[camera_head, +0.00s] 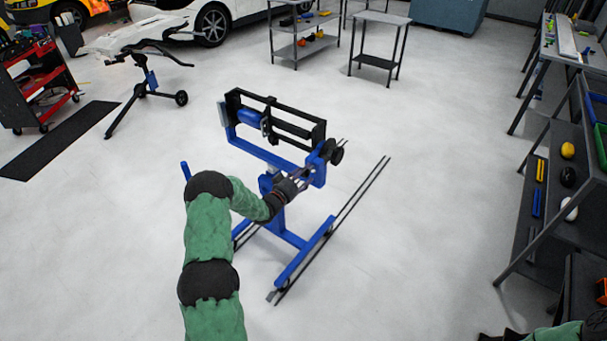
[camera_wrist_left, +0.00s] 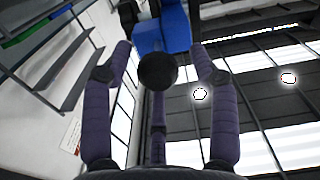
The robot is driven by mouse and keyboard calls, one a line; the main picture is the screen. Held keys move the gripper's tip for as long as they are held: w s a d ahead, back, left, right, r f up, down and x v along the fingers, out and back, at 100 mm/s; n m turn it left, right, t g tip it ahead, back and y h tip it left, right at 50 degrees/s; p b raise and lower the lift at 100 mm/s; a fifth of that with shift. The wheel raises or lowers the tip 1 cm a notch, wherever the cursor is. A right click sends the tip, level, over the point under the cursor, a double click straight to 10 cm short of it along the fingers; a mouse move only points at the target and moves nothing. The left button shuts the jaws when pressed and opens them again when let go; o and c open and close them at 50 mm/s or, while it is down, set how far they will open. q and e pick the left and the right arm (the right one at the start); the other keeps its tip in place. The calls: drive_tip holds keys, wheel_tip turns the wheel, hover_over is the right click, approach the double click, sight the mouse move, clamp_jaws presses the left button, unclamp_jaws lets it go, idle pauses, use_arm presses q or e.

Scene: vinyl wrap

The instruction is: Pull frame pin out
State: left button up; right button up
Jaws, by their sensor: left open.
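The blue and black frame stand (camera_head: 265,155) stands on the floor in the middle of the head view. My left gripper (camera_head: 303,180) is at the lower right end of its blue beam. In the left wrist view my left gripper (camera_wrist_left: 161,50) is open, with one finger on each side of a round black knob (camera_wrist_left: 157,73), which looks like the frame pin's head. The blue frame part (camera_wrist_left: 172,30) is just beyond the knob. I cannot tell whether the fingers touch the knob. Only a dark bit of my right gripper (camera_head: 502,335) shows at the bottom right edge.
The stand's blue base (camera_head: 303,255) sits by dark floor rails (camera_head: 350,205). A shelf rack (camera_head: 520,225) with small items is on the right. A red tool cart (camera_head: 35,85) and black mat (camera_head: 60,140) are at left. Open floor surrounds the stand.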

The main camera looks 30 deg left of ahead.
use_arm(q)
drive_tip(key=s, duration=1.1)
drive_tip(key=shift+s+a, duration=0.25)
drive_tip(key=shift+a, duration=0.2)
